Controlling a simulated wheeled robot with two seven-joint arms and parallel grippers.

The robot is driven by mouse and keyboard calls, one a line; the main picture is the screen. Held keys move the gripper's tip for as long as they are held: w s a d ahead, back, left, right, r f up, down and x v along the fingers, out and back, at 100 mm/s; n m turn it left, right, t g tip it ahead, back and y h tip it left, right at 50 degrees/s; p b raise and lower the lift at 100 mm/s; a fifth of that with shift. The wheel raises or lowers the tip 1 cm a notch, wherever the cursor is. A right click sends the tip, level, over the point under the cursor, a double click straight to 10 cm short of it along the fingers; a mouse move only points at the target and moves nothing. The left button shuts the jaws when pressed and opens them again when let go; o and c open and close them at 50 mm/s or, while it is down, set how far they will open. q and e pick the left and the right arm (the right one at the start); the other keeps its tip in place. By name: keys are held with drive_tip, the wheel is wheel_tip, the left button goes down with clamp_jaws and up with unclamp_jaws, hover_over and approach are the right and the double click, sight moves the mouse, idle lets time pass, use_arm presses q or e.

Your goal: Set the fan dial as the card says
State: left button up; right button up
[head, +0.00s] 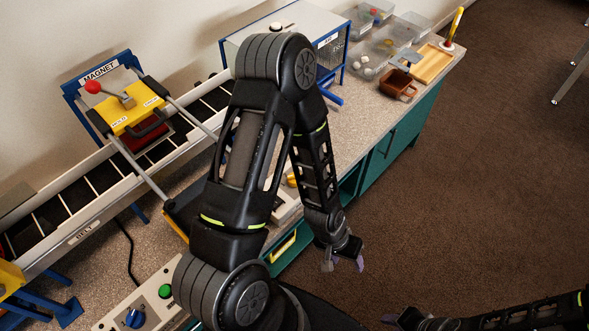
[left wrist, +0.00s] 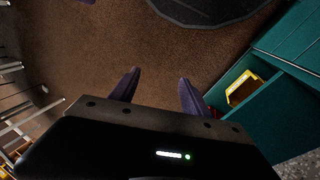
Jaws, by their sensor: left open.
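A blue knob (head: 135,318) sits on a pale control panel (head: 112,322) at the lower left of the head view; I cannot tell whether it is the fan dial. A boxy machine (head: 333,38) with a small unreadable label stands at the back, partly behind my left arm. I cannot make out a card. My left gripper (head: 345,262) is open and empty, hanging past the bench front over the floor, apart from the knob. It also shows in the left wrist view (left wrist: 158,80). My right gripper (head: 394,318) is at the bottom edge; its jaws are unclear.
A belt conveyor (head: 78,232) with a yellow magnet carriage (head: 133,108) runs along the left. A green button (head: 165,291) is beside the knob. Clear bins (head: 375,52), a brown container (head: 398,84) and a wooden tray (head: 431,66) stand at the back. My left arm hides the middle bench.

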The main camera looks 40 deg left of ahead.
use_arm(q)
drive_tip(key=w+a+r+n+t+y+p, duration=0.1)
drive_tip(key=w+a+r+p, duration=0.1)
drive_tip(key=w+a+r, duration=0.5)
drive_tip(key=w+a+r+n+t+y+p, duration=0.15)
drive_tip(key=w+a+r, duration=0.3)
drive_tip(key=r, duration=0.45)
wheel_tip(320, 180, up, 6)
drive_tip(key=n+g+p, duration=0.1)
drive_tip(key=n+g, duration=0.2)
drive_tip(key=g, duration=0.1)
hover_over(294, 175)
drive_tip(key=shift+r+y, duration=0.1)
drive_tip(key=shift+y, duration=0.35)
drive_tip(key=shift+f, duration=0.2)
wheel_tip(294, 175, down, 8)
drive_tip(key=shift+r+p, duration=0.2)
drive_tip(key=shift+p, duration=0.15)
clamp_jaws()
